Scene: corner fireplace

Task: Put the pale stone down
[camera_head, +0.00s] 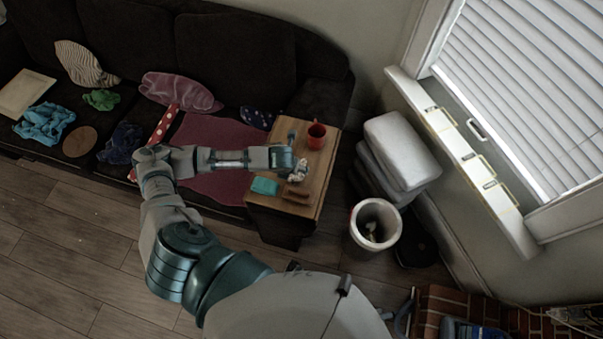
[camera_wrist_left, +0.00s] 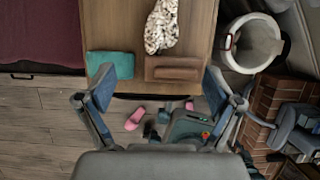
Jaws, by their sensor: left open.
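The pale stone (camera_head: 298,174), whitish with dark speckles, appears to lie on the small wooden table (camera_head: 322,165). In the left wrist view the stone (camera_wrist_left: 161,27) is at the top, upright in the picture, with its upper end cut off. My left gripper (camera_head: 289,155) is over the table beside the stone in the head view. In the left wrist view its two fingers (camera_wrist_left: 158,82) are wide apart, with nothing between them, and the stone is beyond them. The height of the fingers above the table is hard to tell. My right gripper is not in view.
A teal block (camera_wrist_left: 110,65) and a brown block (camera_wrist_left: 173,68) lie near the table's front edge. A red mug (camera_head: 317,136) stands at the back. A white bin (camera_head: 356,235) is right of the table. A dark sofa (camera_head: 235,45) with cloths is behind.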

